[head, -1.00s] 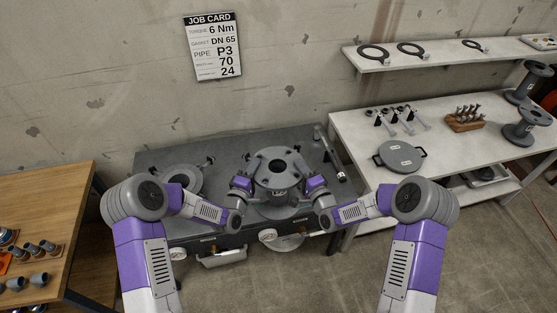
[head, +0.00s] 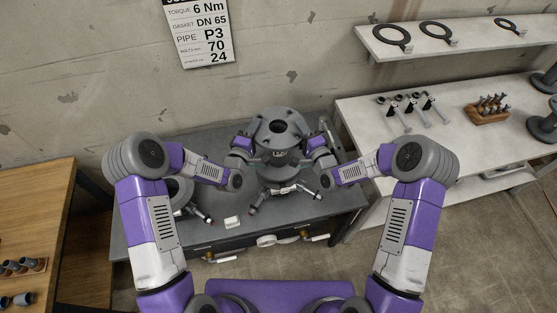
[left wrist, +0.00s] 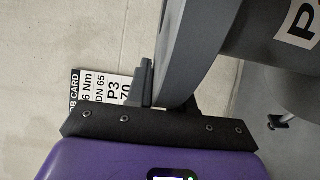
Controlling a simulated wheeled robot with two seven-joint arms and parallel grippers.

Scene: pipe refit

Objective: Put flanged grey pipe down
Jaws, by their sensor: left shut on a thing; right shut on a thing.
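The flanged grey pipe (head: 281,128) stands upright in the middle of the head view, over the dark grey bench (head: 222,210). It has a wide top flange with bolt holes and a dark bore. My left gripper (head: 244,147) is shut on its left side and my right gripper (head: 316,147) on its right side. In the left wrist view the grey pipe (left wrist: 245,32) fills the upper right, with a flange edge beside the finger and a white label partly visible. Bench fittings (head: 283,188) show below the pipe. I cannot tell whether its lower end touches them.
A second round fitting (head: 180,193) sits on the bench at left, partly behind my left arm. A pale table (head: 455,140) with tools and a bolt block (head: 487,110) is at right, below a ring shelf (head: 450,45). A wooden table (head: 40,205) is at left.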

